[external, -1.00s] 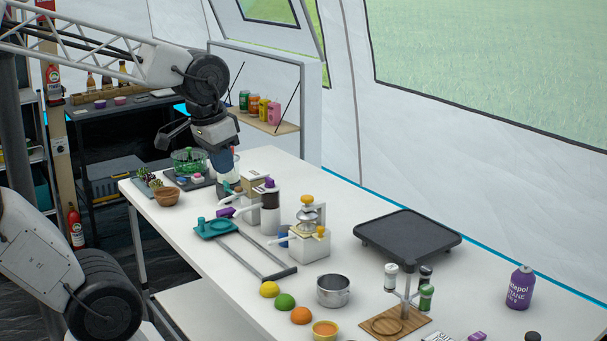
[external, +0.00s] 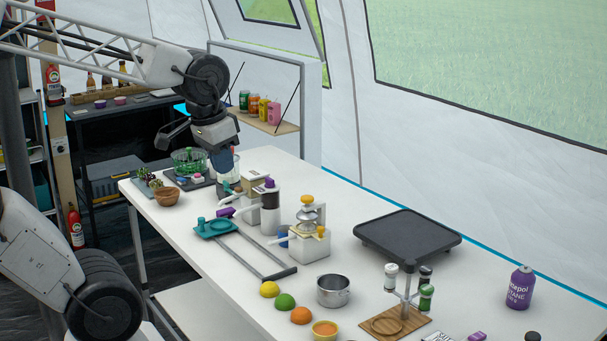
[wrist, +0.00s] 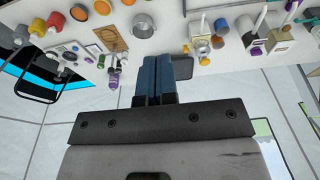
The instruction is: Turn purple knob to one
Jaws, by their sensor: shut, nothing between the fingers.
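Three appliances stand in a row on the white table. In the wrist view, a purple part (wrist: 256,51) shows on that appliance at the upper right. The number markings are too small to read. My gripper (external: 226,168) is shut and empty, above the far end of the row, apart from the purple knob. In the wrist view its blue fingers (wrist: 158,60) are together.
The near appliance (external: 309,240) has a yellow top. A teal tray-like piece (external: 215,228) and a long metal bar (external: 280,273) lie in front. A dark griddle (external: 407,236), a pot (external: 333,290) and a purple canister (external: 519,288) stand nearer. A wooden bowl (external: 167,197) is at the far left.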

